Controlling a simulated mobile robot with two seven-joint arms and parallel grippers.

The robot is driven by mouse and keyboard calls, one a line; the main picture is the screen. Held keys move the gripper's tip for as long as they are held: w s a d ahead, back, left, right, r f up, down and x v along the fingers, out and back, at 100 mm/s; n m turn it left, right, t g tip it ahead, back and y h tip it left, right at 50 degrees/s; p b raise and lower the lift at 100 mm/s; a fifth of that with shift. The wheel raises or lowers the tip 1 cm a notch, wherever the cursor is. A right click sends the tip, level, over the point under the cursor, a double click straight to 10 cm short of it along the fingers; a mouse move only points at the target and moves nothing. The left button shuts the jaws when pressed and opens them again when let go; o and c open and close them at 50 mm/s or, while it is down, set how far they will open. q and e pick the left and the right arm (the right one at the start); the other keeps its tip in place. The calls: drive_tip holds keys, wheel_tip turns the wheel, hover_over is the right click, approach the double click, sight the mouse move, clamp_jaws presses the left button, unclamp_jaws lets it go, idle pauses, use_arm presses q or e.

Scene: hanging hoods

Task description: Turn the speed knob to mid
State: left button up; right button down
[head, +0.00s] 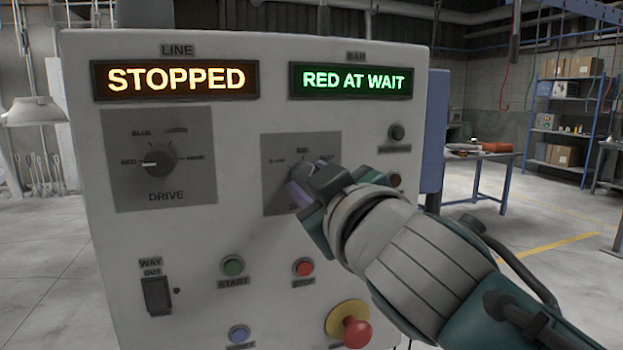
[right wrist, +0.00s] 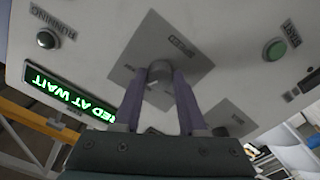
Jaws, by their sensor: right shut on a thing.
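The speed knob (head: 304,171) is a grey dial on a dark square plate (head: 273,147) on the panel's front. Small labels sit around it: slow at left, mid at top, fast at right. My right gripper (head: 301,188) reaches in from the lower right and is shut on the knob. In the right wrist view the two purple fingers lie on either side of the knob (right wrist: 160,71). The fingers partly cover the knob, and I cannot tell which label its pointer faces. My left gripper is not in view.
The drive knob (head: 158,159) points left at red. Displays read STOPPED (head: 176,80) and RED AT WAIT (head: 352,82). A green start button (head: 233,265), a red stop button (head: 303,267) and a red emergency button (head: 351,331) sit below. A table (head: 487,155) stands behind at right.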

drive_tip(key=n, duration=0.5)
idle(0.5)
drive_tip(key=shift+c, duration=2.3)
unclamp_jaws()
drive_tip(key=v, duration=1)
drive_tip(key=shift+p, duration=0.35)
